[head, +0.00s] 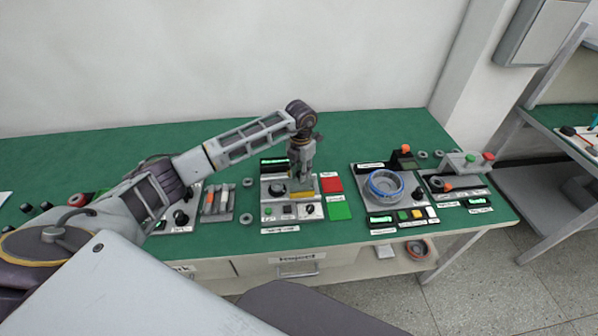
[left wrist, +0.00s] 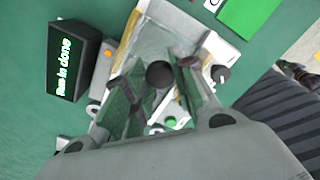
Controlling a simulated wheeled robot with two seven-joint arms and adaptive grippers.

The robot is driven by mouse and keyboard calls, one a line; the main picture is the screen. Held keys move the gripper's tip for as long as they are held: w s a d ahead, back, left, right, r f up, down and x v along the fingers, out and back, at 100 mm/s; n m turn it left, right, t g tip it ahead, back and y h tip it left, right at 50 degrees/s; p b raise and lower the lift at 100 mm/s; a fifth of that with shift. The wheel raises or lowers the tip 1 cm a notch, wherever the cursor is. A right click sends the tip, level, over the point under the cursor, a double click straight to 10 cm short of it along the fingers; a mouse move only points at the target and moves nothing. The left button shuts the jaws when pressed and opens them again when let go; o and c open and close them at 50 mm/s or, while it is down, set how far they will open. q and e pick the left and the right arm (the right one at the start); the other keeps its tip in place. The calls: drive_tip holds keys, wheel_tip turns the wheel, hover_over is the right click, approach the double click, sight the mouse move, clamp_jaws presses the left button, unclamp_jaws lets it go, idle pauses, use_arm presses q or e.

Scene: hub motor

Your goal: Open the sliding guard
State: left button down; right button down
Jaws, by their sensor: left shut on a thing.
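The sliding guard (left wrist: 150,45) is a clear, see-through cover with yellow edging, seen in the left wrist view on a light grey station (head: 268,213) mid-bench. A dark round knob (left wrist: 160,74) shows between my fingers. My left gripper (head: 302,180) reaches down over this station in the head view. In the left wrist view my left gripper (left wrist: 158,95) has its fingers on either side of the knob, closed on the guard's grip. The fingers hide part of the guard, so I cannot tell exactly how far it is open. My right gripper is not in view.
A display (left wrist: 68,60) beside the guard reads "Run-in done". Red (head: 331,185) and green (head: 339,210) pads lie right of the station. Farther right stands a fixture with a blue-rimmed ring (head: 385,185). Bare green bench lies behind.

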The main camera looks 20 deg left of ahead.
use_arm(q)
drive_tip(key=c, duration=1.1)
unclamp_jaws()
drive_tip(key=shift+c, duration=0.2)
drive_tip(key=shift+r, duration=0.1)
wheel_tip(320, 180, up, 12)
